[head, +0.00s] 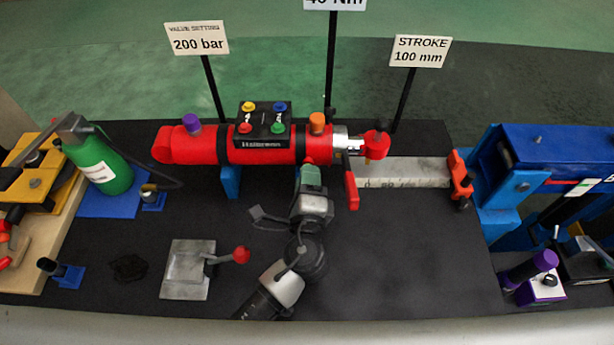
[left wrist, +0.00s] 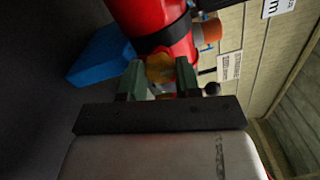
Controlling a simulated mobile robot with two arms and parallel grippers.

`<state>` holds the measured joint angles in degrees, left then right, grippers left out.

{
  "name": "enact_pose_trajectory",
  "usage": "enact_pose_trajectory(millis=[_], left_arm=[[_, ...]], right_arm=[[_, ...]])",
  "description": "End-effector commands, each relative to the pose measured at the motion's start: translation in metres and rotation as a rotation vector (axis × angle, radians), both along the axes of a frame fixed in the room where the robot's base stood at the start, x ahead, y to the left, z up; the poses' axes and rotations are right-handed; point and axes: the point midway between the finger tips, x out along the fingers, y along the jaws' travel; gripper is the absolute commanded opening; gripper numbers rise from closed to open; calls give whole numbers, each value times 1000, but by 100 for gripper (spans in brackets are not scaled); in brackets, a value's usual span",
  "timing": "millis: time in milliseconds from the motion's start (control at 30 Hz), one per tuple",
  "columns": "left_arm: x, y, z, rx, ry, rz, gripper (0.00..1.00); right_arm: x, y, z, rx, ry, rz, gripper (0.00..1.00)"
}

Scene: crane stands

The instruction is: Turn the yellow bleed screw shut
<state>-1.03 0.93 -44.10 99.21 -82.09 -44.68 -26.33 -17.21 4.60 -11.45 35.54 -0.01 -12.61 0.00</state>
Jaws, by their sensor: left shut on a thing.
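The red cylinder (head: 200,145) lies across the bench in the head view, and part of it shows in the left wrist view (left wrist: 150,18). The yellow bleed screw (left wrist: 160,70) shows in the left wrist view, beside the red cylinder and between the green fingers. My left gripper (left wrist: 160,76) is shut on it. In the head view my left gripper (head: 310,174) is at the front of the cylinder, near its right end, and hides the screw. How far the screw is turned cannot be told. My right gripper is not in view.
A black block with coloured knobs (head: 264,120) sits above the cylinder. A red lever (head: 351,189) hangs just right of my gripper. A grey plate with a red-knobbed lever (head: 188,268) lies at the front left. The bench at front right is clear.

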Motion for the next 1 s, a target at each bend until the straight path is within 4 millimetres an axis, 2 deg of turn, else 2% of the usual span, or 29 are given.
enact_pose_trajectory(millis=[467,500,633,900,1000], left_arm=[[0,-1,-1,14,1,-3,9],[0,-1,-1,14,1,-3,39],[0,-1,-1,13,1,-2,58],[-1,0,-1,12,0,-1,58],[-7,0,-2,12,1,-2,58]], right_arm=[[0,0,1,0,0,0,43],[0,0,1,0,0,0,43],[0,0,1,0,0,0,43],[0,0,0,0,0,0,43],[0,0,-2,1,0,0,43]])
